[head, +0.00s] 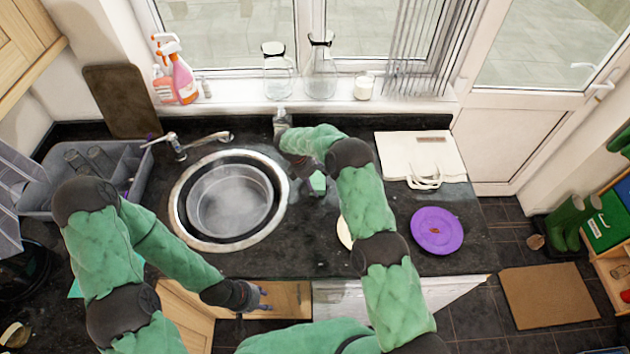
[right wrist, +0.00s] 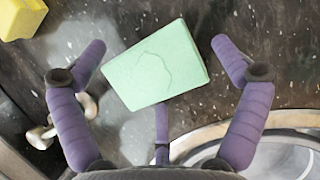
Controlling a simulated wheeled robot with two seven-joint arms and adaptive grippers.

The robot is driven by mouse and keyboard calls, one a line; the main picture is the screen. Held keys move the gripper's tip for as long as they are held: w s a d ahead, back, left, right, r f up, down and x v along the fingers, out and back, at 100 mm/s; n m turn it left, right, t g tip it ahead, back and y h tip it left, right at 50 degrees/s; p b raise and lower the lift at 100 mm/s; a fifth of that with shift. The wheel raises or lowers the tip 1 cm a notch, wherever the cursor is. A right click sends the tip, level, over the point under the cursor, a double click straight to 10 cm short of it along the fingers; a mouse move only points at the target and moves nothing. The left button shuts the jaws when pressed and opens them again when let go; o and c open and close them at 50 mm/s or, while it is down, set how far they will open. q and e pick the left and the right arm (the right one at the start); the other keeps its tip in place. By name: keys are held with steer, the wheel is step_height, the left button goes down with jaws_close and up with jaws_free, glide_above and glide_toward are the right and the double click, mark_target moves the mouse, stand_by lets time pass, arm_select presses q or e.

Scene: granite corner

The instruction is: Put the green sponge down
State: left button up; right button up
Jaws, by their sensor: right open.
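The green sponge (right wrist: 155,65) is a pale green block between the spread purple fingers of my right gripper (right wrist: 160,62) in the right wrist view. Gaps show between it and both side fingers. It covers the tip of the finger below it; I cannot tell whether they touch. In the head view the sponge (head: 318,182) is a small green patch on or just above the dark counter, right of the sink, partly hidden by my right gripper (head: 308,174).
A yellow sponge (right wrist: 28,17) lies near the green one. The round sink (head: 178,215) holds a grey basin, with a tap (head: 178,146) behind. A purple plate (head: 437,230) and a white bag (head: 420,155) lie right on the dark counter. A cream plate (head: 344,234) is half hidden.

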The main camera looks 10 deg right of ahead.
steer(key=b+v, duration=0.1)
steer(key=v, duration=1.1)
steer(key=shift+r, duration=0.1)
